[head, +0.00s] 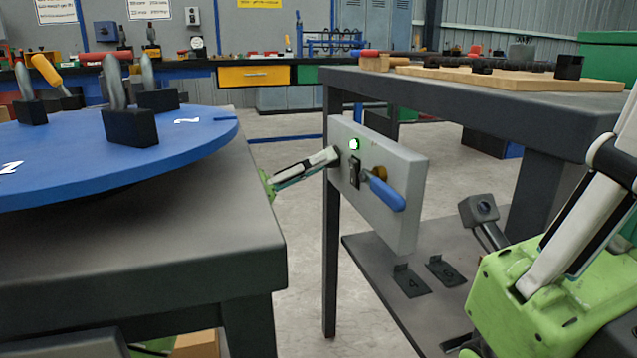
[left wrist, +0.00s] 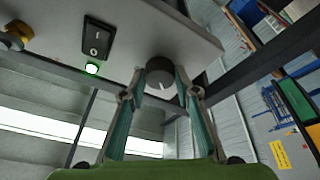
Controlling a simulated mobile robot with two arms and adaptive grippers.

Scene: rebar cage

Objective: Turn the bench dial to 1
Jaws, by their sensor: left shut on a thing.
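The bench dial (left wrist: 160,74) is a dark round knob on the grey control box (head: 405,200), with a small white mark on its rim. In the left wrist view my left gripper (left wrist: 160,85) has one finger on each side of the dial and is shut on it. In the head view my left gripper (head: 332,157) reaches in from the left to the box face, and the dial is hidden behind its fingers. No numerals around the dial can be read. Part of my right gripper (head: 570,240) shows at the right edge; its fingertips are not clear.
The box also carries a lit green lamp (head: 354,144), a black rocker switch (left wrist: 98,38) and a blue-handled lever (head: 386,193). A blue round table (head: 190,140) with upright tools stands left. The dark bench (head: 470,95) bears a wooden board (head: 560,84).

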